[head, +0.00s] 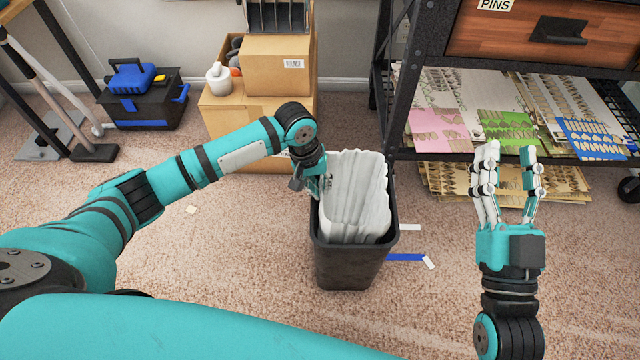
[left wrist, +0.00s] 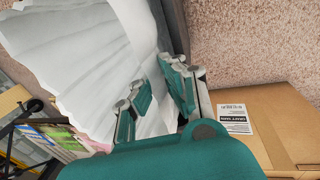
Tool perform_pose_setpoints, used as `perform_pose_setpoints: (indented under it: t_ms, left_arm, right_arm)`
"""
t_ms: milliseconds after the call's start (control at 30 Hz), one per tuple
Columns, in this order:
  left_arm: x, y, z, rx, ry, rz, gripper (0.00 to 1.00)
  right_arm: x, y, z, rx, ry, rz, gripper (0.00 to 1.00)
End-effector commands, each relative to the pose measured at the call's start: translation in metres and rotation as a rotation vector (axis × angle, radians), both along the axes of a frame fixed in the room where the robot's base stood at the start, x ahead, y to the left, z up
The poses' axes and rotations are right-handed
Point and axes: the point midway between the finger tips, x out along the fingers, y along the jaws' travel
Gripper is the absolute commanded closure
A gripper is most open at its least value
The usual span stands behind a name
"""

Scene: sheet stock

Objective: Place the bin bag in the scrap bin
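The dark grey scrap bin (head: 345,268) stands on the carpet in the middle of the head view. The white, pleated bin bag (head: 357,200) is inside it, with its upper part rising above the back rim. My left gripper (head: 322,187) is at the bin's left rim, beside the bag. In the left wrist view, its fingers (left wrist: 160,88) are apart, with the white bag (left wrist: 80,70) close behind them and no clear grip on it. The bag's lower part is hidden by the bin. My right gripper (head: 508,165) is open and empty, to the right of the bin.
Cardboard boxes (head: 278,65) stand behind the bin, with a white bottle (head: 219,79) on one. A black shelf (head: 425,152) with patterned sheets is at the right. A toolbox (head: 147,108) stands at the left. Blue and white scraps (head: 405,257) lie right of the bin.

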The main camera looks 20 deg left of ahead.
Motion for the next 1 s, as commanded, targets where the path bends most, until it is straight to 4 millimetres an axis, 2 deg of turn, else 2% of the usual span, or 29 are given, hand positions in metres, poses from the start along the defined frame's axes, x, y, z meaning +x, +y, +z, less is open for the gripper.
perform_pose_setpoints:
  t_ms: [33,200,567,800,1000]
  left_arm:
    - [0.0,0.0,0.0,0.0,0.0,0.0,0.91]
    - [0.0,0.0,0.0,0.0,0.0,0.0,0.71]
    - [0.0,0.0,0.002,-0.001,-0.001,-0.001,0.71]
    - [0.001,0.0,0.012,-0.001,-0.003,-0.002,0.71]
    - [-0.001,0.005,0.036,-0.001,-0.001,0.0,0.71]
  right_arm:
    - [0.0,0.0,0.0,0.0,-0.001,0.0,0.6]
    - [0.0,0.0,0.001,0.0,-0.004,-0.001,0.6]
    - [-0.002,-0.001,0.002,0.004,-0.021,0.0,0.6]
    - [-0.023,-0.002,0.029,0.058,-0.214,0.013,0.6]
    - [0.0,0.0,0.002,-0.004,0.008,0.0,0.6]
